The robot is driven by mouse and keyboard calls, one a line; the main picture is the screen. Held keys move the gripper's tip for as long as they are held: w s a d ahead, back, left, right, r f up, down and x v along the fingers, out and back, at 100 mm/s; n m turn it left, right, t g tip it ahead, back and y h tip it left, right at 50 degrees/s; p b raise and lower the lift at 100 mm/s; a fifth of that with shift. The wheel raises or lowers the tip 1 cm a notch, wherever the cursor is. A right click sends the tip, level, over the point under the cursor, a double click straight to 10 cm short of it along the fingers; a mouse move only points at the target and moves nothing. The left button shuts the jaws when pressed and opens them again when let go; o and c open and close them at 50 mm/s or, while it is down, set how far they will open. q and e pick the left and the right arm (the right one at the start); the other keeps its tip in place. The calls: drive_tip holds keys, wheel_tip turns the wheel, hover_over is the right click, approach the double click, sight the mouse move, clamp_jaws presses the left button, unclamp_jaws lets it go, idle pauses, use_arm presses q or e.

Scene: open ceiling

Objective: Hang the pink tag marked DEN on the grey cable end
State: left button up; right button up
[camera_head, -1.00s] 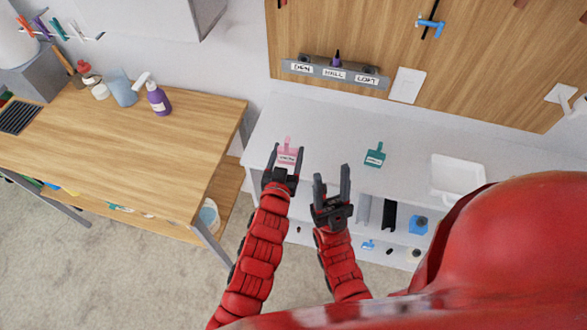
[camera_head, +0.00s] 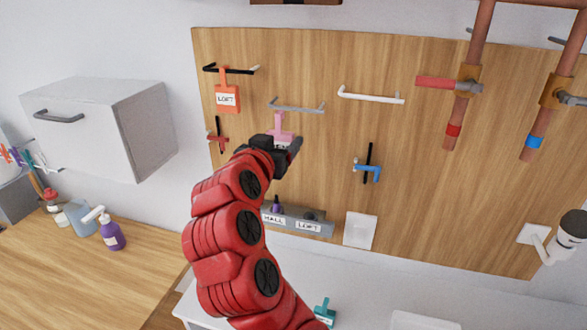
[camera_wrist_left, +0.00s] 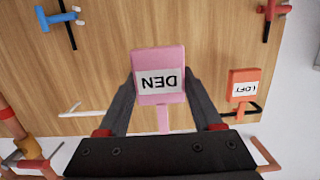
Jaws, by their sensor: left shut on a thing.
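My left gripper (camera_head: 283,144) is shut on the pink tag (camera_head: 281,126) and holds it up in front of the wooden board. In the left wrist view the tag (camera_wrist_left: 158,65) sits between the fingers, and its DEN label appears upside down. The grey cable end (camera_head: 298,107) is fixed on the board. The tag's narrow top lies just under its left part in the head view; I cannot tell whether they touch. I cannot make out the grey cable end in the left wrist view. My right gripper is not in view.
An orange LOFT tag (camera_head: 227,98) hangs on a black cable end (camera_head: 240,69) to the left. A white cable end (camera_head: 371,97) is to the right. A blue fitting (camera_head: 368,170) and copper pipes (camera_head: 469,80) are further right. A teal tag (camera_head: 325,311) lies below.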

use_arm(q)
drive_tip(key=shift+s+r, duration=0.15)
drive_tip(key=shift+r, duration=0.05)
drive_tip(key=shift+f+b, duration=0.1)
drive_tip(key=shift+b, duration=0.35)
drive_tip(key=shift+r+p+x, duration=0.2)
drive_tip(key=shift+p+x, duration=0.2)
drive_tip(key=shift+x, duration=0.9)
drive_tip(key=shift+r+p+x, duration=0.25)
drive_tip(key=shift+p+x, duration=0.1)
drive_tip(key=shift+x, duration=1)
drive_tip(key=shift+r+p+x, duration=0.2)
drive_tip(key=shift+p+x, duration=0.2)
drive_tip(key=shift+x, duration=0.9)
drive_tip(key=shift+d+r, duration=0.1)
drive_tip(key=shift+b, duration=0.75)
drive_tip(key=shift+f+b, duration=0.75)
drive_tip(key=shift+b, duration=0.05)
